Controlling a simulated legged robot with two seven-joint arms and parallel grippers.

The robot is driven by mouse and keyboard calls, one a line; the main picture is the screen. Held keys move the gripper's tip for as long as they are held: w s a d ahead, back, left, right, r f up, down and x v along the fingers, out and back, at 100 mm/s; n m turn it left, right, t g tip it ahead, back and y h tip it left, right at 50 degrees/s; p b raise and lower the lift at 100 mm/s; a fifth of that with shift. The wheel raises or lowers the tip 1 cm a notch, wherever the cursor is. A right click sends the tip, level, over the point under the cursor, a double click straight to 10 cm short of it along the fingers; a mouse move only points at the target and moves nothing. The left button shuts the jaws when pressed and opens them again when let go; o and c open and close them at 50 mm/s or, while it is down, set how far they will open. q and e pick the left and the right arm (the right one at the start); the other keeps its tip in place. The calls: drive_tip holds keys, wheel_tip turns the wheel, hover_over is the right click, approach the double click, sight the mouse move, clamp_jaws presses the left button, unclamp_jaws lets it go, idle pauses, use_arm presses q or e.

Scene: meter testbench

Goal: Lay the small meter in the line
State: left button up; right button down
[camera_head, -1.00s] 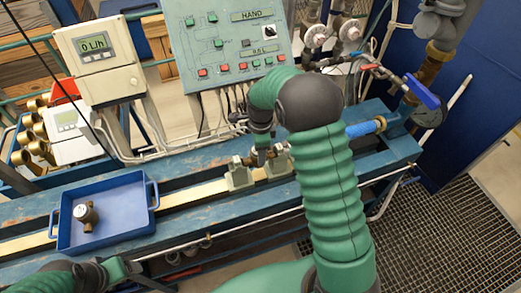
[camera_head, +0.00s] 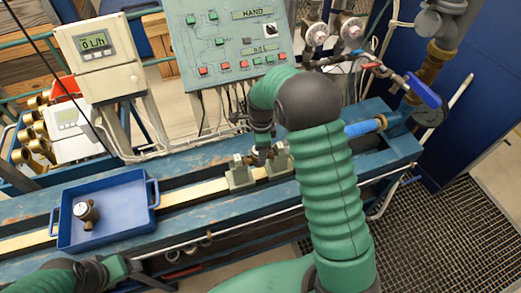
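The line on the bench shows two pale green supports (camera_head: 239,174) with metal fittings, and a blue pipe piece (camera_head: 361,128) to the right. My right gripper (camera_head: 264,156) points down at the fittings between the supports; its fingers are small and partly hidden, so I cannot tell whether it holds anything. My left gripper (camera_head: 128,268) is at the bench's front edge, below the tray, apart from the meter; its fingertips are hard to make out.
A control panel (camera_head: 228,42) and a flow display (camera_head: 95,48) reading 0 L/h stand behind the bench. A blue crate (camera_head: 30,160) with brass parts is at the far left. A red-handled and blue-handled valve (camera_head: 422,92) is at the right. The rail between tray and supports is clear.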

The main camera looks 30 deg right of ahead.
drive_tip(key=c, duration=0.6)
unclamp_jaws()
drive_tip(key=shift+o, duration=0.2)
wheel_tip(320, 180, up, 9)
drive_tip(key=p, duration=0.8)
drive_tip(key=shift+s+a+f, duration=0.1)
drive_tip(key=shift+f, duration=0.05)
drive_tip(key=s+a+f+n+t+b, duration=0.1)
drive_tip(key=s+a+f+n+b, duration=0.2)
drive_tip(key=n, duration=0.8)
drive_tip(key=s+a+f+n+t+b, duration=0.1)
drive_tip(key=s+a+f+n+b, duration=0.3)
drive_tip(key=s+a+n+b, duration=0.3)
drive_tip(key=s+n+b, duration=0.2)
drive_tip(key=s+n, duration=0.3)
drive_tip(key=shift+s+a+t, duration=0.3)
drive_tip(key=shift+a, duration=0.1)
